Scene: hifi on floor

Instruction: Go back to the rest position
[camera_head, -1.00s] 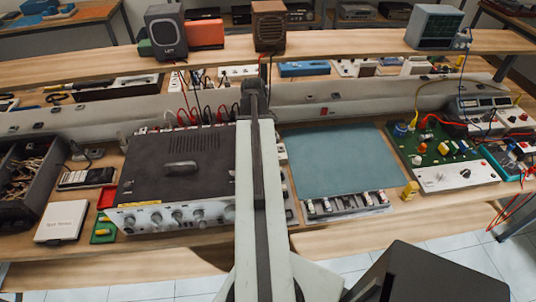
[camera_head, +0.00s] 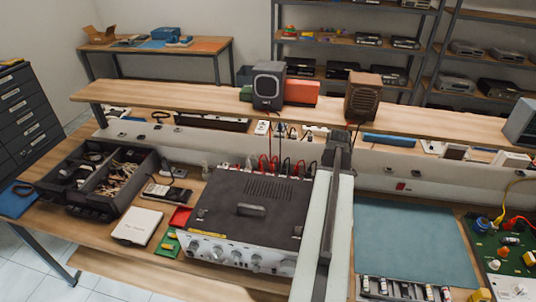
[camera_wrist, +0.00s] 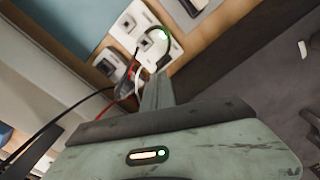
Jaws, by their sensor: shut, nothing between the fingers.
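My arm (camera_head: 335,225) stretches over the workbench in the head view, between the black amplifier (camera_head: 250,205) and the blue mat (camera_head: 415,245). Its far end is dark, and the fingers cannot be made out there. In the wrist view, my gripper (camera_wrist: 157,88) shows as a pale green housing with a narrow finger part in front. It is shut and empty. The fingertips are near white switch or socket plates (camera_wrist: 135,25) and loose cables; I cannot tell whether they touch.
A raised shelf (camera_head: 200,97) crosses behind, carrying a grey speaker (camera_head: 268,86) and a brown speaker (camera_head: 362,97). A dark divided box (camera_head: 100,180) stands at the left. A green circuit board (camera_head: 505,250) is at the right. Floor tiles show at lower left.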

